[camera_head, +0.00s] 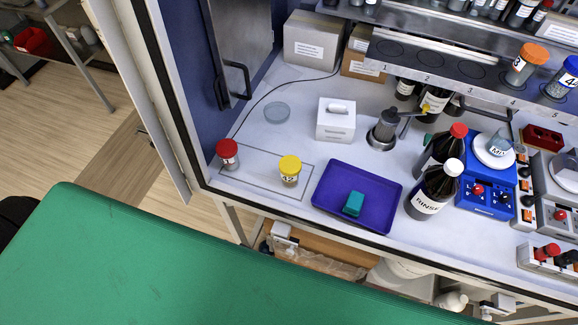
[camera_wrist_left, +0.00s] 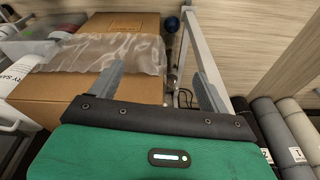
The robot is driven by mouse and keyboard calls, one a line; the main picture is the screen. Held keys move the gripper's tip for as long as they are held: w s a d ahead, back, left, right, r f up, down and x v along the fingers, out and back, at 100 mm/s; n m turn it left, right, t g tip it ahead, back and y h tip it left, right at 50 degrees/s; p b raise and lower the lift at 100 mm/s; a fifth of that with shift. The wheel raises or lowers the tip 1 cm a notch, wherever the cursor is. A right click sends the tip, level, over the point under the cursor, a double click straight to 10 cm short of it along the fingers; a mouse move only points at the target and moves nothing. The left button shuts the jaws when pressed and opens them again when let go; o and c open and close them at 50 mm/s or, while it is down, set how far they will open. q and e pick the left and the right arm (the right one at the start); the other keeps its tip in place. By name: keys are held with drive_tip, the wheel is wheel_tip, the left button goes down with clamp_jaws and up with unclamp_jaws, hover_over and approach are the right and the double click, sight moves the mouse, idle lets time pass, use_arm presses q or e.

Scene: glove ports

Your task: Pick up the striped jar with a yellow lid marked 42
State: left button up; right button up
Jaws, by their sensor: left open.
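The jar with a yellow lid (camera_head: 289,172) stands upright on the white bench, near the right end of a thin outlined rectangle. Its label seems to read 42, and the stripes are too small to make out clearly. A jar with a red lid (camera_head: 228,155) stands at the left end of the same outline. My left gripper (camera_wrist_left: 157,70) shows only in its wrist view. It is open and empty, with its two grey fingers apart, facing a cardboard box. No jar is in that view. My right gripper is in neither view.
A purple tray (camera_head: 330,203) holding a teal block (camera_head: 353,204) lies right of the yellow-lidded jar. Dark bottles (camera_head: 433,190) stand farther right. A white box (camera_head: 336,120) is behind. A cabinet frame post (camera_head: 172,95) borders the bench's left. The cardboard box (camera_wrist_left: 85,100) carries clear plastic.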

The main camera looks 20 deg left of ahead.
use_arm(q)
wheel_tip(320, 180, up, 22)
drive_tip(key=w+p, duration=0.2)
drive_tip(key=p, duration=0.1)
wheel_tip(320, 180, up, 17)
drive_tip(key=n+g+p, duration=0.2)
drive_tip(key=n, duration=1)
hover_over(292, 163)
drive_tip(key=shift+w+f, duration=0.1)
drive_tip(key=shift+f, duration=0.6)
wheel_tip(292, 163, down, 7)
drive_tip(key=b, duration=0.3)
drive_tip(key=shift+f, duration=0.4)
drive_tip(key=f+p, duration=0.1)
drive_tip(key=f, duration=0.1)
drive_tip(key=f+p, duration=0.1)
drive_tip(key=f, duration=0.1)
drive_tip(key=shift+s+a+f+p, duration=0.1)
drive_tip(key=shift+s+a+p, duration=0.1)
drive_tip(key=shift+s+p, duration=0.15)
drive_tip(key=shift+f, duration=0.35)
drive_tip(key=shift+c, duration=0.5)
